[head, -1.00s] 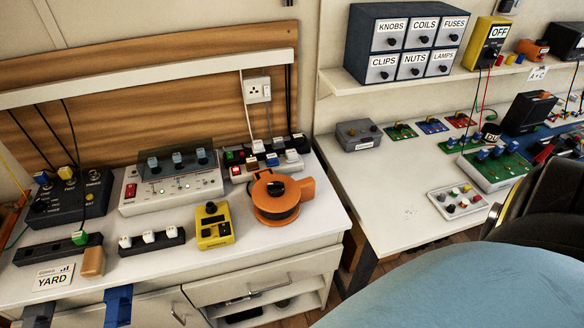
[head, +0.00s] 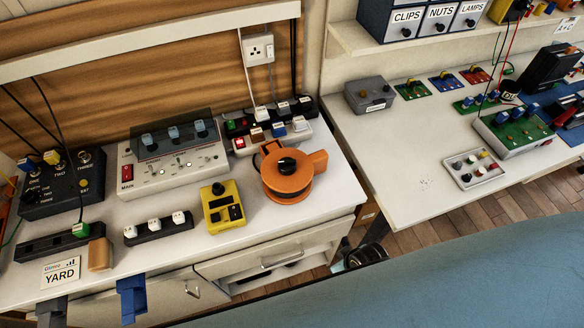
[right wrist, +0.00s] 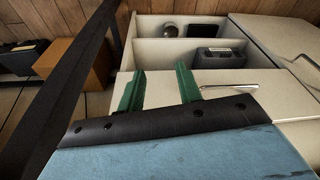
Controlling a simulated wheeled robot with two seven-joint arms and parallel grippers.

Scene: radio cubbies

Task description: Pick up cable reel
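The cable reel (head: 288,175) is orange with a dark centre knob and a block-like extension on its right side. It lies flat on the white bench top (head: 330,190), near the right end, in the head view. The reel does not show in that view.
A yellow box (head: 222,206) stands left of the reel. Switch blocks (head: 270,136) stand close behind it. The bench's front right corner is clear. A gap separates this bench from the right-hand table (head: 400,180).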

